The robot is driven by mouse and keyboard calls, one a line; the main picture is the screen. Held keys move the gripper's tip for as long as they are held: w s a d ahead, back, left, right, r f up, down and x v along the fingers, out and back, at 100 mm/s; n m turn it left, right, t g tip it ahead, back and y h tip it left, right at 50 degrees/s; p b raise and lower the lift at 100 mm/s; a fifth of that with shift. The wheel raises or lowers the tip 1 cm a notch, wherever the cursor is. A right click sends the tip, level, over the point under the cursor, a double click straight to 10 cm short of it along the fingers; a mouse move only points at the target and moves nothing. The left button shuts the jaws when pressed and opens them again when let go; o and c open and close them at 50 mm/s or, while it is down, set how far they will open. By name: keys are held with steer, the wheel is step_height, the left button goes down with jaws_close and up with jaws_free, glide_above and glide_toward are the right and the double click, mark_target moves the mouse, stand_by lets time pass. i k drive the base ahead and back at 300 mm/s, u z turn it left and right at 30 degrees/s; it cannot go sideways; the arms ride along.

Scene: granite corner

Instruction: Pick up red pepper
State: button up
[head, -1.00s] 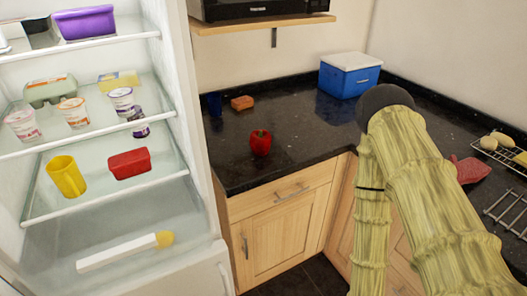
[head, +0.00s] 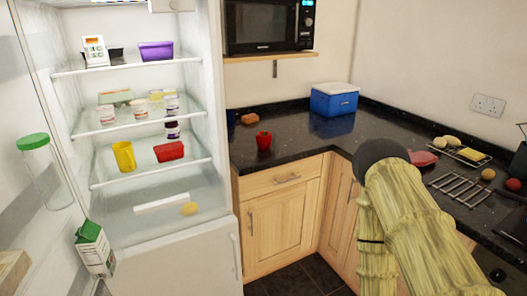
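The red pepper (head: 264,141) stands upright on the dark granite counter (head: 305,150), near its front edge and to the right of the open fridge. It has a short stem on top and is fully visible. My arm, with a yellow-green ribbed covering and a dark round joint, rises at the lower right, well to the right of the pepper. My gripper is not in view, so its opening and any contents are hidden.
A microwave (head: 268,26) sits on a shelf above. Wire racks (head: 460,188) and food lie at the right. The counter around the pepper is clear.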

mark_target(264, 139)
steer(key=u, duration=0.6)
steer(key=i, duration=0.9)
steer(key=z, duration=0.1)
